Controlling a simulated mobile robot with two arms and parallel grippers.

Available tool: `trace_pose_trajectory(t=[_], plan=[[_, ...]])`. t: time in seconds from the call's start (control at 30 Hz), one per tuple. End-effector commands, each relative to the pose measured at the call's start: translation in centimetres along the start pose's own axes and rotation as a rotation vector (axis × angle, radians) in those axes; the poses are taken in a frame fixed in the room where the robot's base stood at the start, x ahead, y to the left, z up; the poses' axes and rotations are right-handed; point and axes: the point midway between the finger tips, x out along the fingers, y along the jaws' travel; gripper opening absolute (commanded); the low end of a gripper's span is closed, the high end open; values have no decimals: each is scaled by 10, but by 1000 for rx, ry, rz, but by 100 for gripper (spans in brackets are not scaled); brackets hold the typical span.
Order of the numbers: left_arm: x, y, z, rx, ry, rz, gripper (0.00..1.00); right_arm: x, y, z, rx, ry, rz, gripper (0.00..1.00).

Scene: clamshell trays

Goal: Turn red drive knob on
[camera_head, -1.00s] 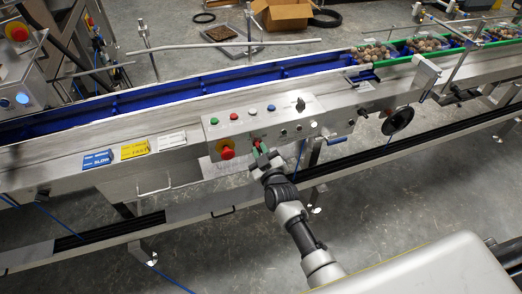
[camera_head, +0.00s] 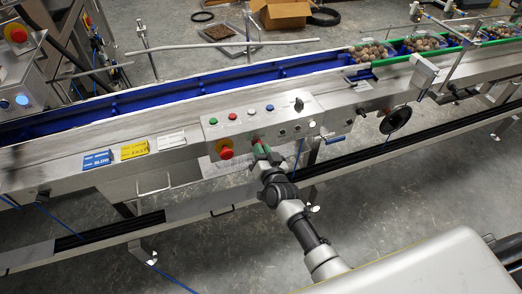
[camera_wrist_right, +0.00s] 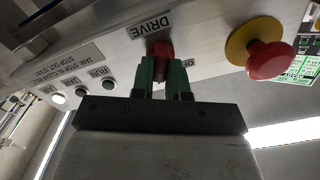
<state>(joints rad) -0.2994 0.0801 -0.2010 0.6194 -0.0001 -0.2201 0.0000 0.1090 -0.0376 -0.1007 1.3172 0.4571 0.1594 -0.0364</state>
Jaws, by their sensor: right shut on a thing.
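The red drive knob (camera_wrist_right: 161,49) sits on the grey panel under the DRIVE label (camera_wrist_right: 149,24) in the right wrist view. My right gripper (camera_wrist_right: 162,68) has its green fingers on both sides of the knob and is shut on it. In the head view my right gripper (camera_head: 262,151) reaches the lower edge of the control panel (camera_head: 240,129), and the fingers mostly hide the knob there. My left gripper is not in view.
A red emergency button on a yellow base (camera_head: 226,149) is close by on the left; it also shows in the right wrist view (camera_wrist_right: 268,48). Small coloured buttons and a black selector (camera_head: 299,104) are above. A blue conveyor belt (camera_head: 150,98) runs behind the panel.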

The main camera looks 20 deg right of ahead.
Motion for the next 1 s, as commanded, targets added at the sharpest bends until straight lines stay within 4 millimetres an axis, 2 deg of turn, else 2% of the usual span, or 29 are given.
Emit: trace_pose_trajectory(t=[0.33, 0.9, 0.93, 1.0], plan=[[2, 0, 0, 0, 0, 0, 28, 0, 1, 1, 153, -2, 0, 0], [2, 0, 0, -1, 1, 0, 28, 0, 1, 1, 188, -2, 1, 0], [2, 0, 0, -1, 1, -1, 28, 0, 1, 1, 188, -2, 1, 16], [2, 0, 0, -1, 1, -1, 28, 0, 1, 1, 187, -2, 1, 27]])
